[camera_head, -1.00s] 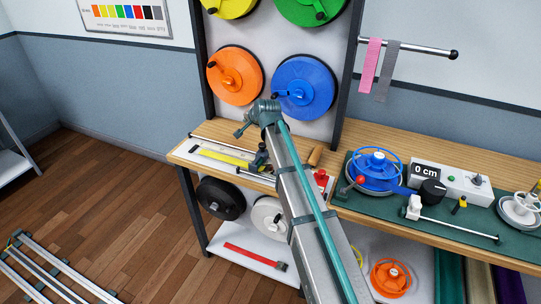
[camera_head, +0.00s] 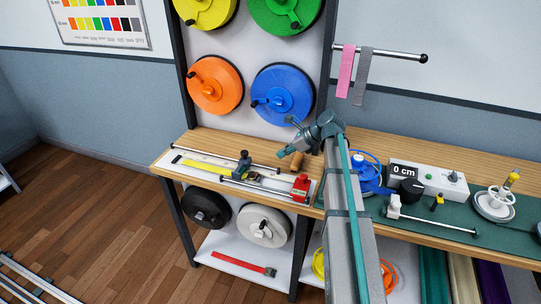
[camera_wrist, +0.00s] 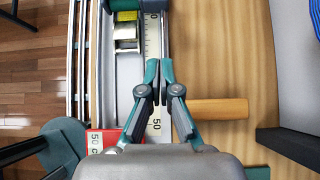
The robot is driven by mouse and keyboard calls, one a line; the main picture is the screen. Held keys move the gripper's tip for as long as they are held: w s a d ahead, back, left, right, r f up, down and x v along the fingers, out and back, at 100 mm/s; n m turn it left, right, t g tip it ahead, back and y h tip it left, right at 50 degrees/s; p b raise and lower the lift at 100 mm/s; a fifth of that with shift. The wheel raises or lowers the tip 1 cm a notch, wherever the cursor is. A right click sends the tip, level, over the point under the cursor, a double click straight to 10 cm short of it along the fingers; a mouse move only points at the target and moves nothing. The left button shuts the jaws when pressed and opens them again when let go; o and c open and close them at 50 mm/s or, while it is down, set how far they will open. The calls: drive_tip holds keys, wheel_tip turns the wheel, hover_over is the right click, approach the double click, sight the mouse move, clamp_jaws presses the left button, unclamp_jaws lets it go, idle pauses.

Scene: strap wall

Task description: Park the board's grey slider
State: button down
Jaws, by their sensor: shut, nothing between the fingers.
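The white board (camera_head: 212,176) lies on the left part of the wooden bench, with rails, a ruler and a yellow strap (camera_head: 200,168) along it. A dark grey slider (camera_head: 243,166) stands on it near the strap's right end. A red block (camera_head: 301,188) is at the board's right end. My gripper (camera_wrist: 160,66) is shut and empty, over the ruler, apart from the metallic part. In the head view it (camera_head: 283,153) hangs above the board's right half.
A wooden handle (camera_wrist: 218,109) lies just right of my fingers in the wrist view. A blue reel (camera_head: 368,172), a control box (camera_head: 425,178) and a white-handled rod (camera_head: 432,221) are on the green mat at right. Coloured reels hang behind the bench.

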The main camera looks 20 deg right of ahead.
sight(251, 164)
drive_tip(key=p+x, duration=0.2)
drive_tip(key=x, duration=0.7)
drive_tip(key=shift+w+a, duration=0.1)
drive_tip(key=shift+w+a+p, duration=0.25)
drive_tip(key=shift+w+a, duration=0.3)
drive_tip(key=shift+a, duration=0.25)
drive_tip(key=shift+w+a+p, duration=0.25)
drive_tip(key=shift+w+a, duration=0.3)
drive_tip(key=shift+a, duration=0.25)
